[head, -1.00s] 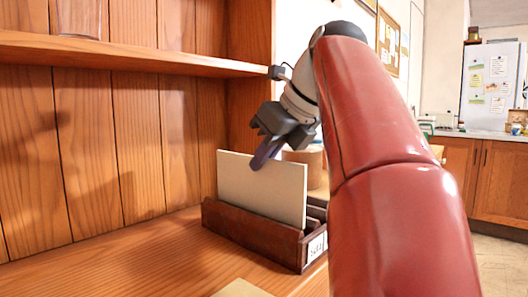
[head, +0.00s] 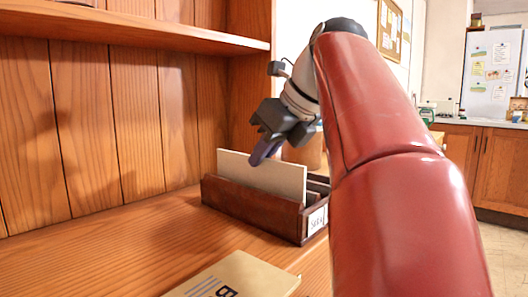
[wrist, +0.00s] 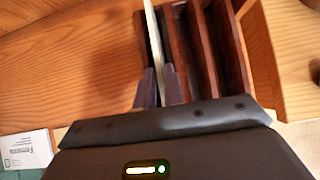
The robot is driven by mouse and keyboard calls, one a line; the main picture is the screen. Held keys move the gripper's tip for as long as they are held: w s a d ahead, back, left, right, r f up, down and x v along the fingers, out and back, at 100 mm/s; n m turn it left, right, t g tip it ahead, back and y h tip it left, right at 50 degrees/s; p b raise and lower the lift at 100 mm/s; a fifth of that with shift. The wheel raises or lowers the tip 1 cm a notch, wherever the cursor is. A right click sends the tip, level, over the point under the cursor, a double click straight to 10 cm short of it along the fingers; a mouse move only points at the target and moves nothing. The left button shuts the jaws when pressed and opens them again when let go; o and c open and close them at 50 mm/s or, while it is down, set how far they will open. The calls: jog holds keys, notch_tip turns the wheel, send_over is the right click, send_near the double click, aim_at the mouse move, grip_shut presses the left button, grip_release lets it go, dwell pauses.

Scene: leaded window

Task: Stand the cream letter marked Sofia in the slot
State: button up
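The cream letter (head: 262,172) stands upright with its lower part down inside a dark wooden letter rack (head: 250,208); no name shows on its visible face. My gripper (head: 262,153) is shut on its upper edge. In the wrist view the letter (wrist: 155,45) is a thin pale strip between my two fingers (wrist: 160,90), within the leftmost slot of the rack (wrist: 205,50). The other slots run parallel to the right. The letter's bottom edge is hidden, so I cannot tell if it touches the slot floor. A white label (head: 315,220) is on the rack's end; its writing is too small to read surely.
A cream book or pad (head: 240,278) with dark lettering lies on the wooden desk (head: 130,250) in front of the rack. A brown round container (head: 308,152) stands behind the rack. A shelf (head: 140,28) runs above. The desk left of the rack is clear.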

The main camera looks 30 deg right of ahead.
jog(key=o, duration=0.4)
jog(key=p+v, duration=0.3)
jog(key=v, duration=0.4)
jog(key=shift+s+d+r, duration=0.1)
jog(key=shift+s+r, duration=0.1)
jog(key=shift+r, duration=0.15)
